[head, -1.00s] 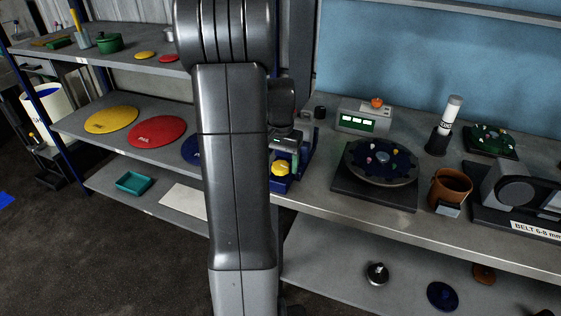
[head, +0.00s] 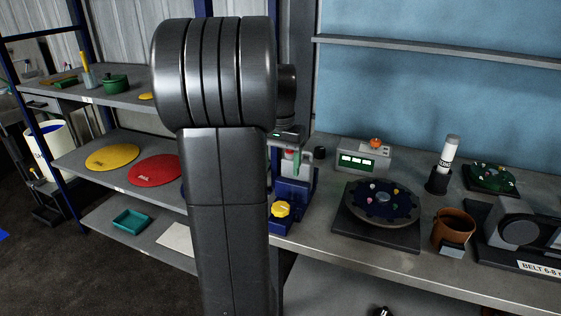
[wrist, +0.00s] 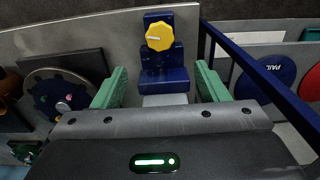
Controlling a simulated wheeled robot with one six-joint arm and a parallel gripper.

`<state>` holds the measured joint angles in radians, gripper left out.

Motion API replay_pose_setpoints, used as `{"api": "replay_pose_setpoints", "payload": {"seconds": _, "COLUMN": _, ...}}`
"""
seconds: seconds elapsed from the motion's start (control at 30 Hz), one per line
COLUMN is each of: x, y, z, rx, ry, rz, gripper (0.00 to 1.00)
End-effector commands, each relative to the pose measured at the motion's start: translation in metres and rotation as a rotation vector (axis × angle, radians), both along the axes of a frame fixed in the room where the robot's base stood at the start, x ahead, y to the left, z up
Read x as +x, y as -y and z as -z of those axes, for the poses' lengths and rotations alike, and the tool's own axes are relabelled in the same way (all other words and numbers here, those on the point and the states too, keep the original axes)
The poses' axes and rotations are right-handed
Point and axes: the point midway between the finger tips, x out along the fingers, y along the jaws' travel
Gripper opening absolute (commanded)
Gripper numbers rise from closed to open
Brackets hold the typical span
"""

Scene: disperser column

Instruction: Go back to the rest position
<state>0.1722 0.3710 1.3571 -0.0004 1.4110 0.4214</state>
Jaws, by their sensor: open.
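My gripper (wrist: 160,68) shows in the wrist view with its two green fingers spread wide and nothing between them. Ahead of it stands the blue disperser stand (wrist: 163,80) with a yellow knob (wrist: 160,36) on its base. In the head view the blue stand (head: 296,196) is at the bench's left end, just right of my arm, and the yellow knob (head: 280,209) is at its front.
Right of the stand, the grey bench (head: 310,250) carries a digital unit (head: 362,157), a dark turntable (head: 350,212), a brown pot (head: 453,232) and a belt machine (head: 520,225). Left shelves hold a yellow disc (head: 112,157), a red disc (head: 154,170) and a teal tray (head: 134,222).

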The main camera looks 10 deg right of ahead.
Motion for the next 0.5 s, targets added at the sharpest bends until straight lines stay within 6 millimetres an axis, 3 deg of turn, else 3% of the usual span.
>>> {"api": "replay_pose_setpoints", "payload": {"seconds": 0.5, "x": -0.0003, "y": -0.0001, "z": -0.0015, "rx": 0.000, "ry": -0.002, "rz": 0.000, "gripper": 0.67}}
